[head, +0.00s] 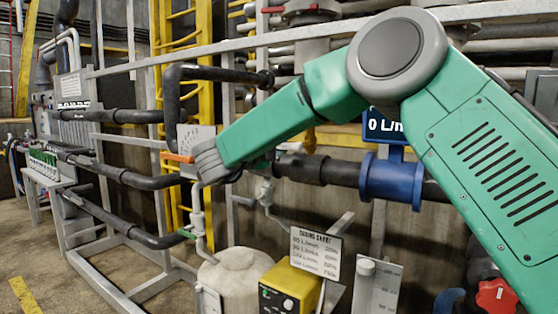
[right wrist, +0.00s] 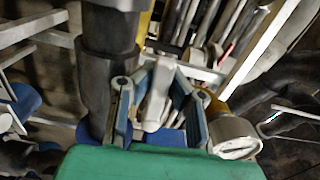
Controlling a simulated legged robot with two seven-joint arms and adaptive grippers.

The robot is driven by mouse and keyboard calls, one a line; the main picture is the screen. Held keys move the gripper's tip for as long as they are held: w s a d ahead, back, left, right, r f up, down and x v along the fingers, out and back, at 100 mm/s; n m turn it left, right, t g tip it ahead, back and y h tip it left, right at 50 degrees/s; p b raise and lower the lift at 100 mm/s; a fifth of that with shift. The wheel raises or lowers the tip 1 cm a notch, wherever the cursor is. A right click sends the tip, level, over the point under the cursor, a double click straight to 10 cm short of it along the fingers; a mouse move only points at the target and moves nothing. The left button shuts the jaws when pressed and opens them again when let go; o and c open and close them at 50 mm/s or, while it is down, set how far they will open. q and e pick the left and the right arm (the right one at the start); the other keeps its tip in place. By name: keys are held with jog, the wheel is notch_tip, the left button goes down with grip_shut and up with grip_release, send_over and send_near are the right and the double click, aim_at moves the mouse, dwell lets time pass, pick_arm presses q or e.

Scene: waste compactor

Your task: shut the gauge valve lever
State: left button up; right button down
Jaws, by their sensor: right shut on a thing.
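An orange lever (head: 178,157) shows in the head view at the tip of my right gripper (head: 198,165), in front of a perforated pale plate. The gripper covers part of the lever and its valve. In the right wrist view my right gripper (right wrist: 160,80) has its blue-grey fingers around a pale bar (right wrist: 157,95) and is shut on it. The bar seems to belong to the lever, but its colour and ends are hard to tell. My left gripper is out of view.
A black pipe (head: 186,95) bends close above the gripper. A dosing chart (head: 315,252), a yellow box (head: 290,288) and a cream tank (head: 240,273) stand below. A blue pipe flange (head: 390,180) is to the right. Open floor lies at lower left.

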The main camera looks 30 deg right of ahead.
jog(key=shift+a+f+m+b, duration=0.1)
jog(key=shift+f+m+b, duration=0.2)
dwell(0.4)
jog(key=c, duration=1.5)
grip_release()
jog(key=shift+s+r, duration=0.1)
jog(key=shift+a+r, duration=0.1)
jog(key=shift+r, duration=0.1)
jog(key=shift+a, duration=0.1)
jog(key=v, duration=1.2)
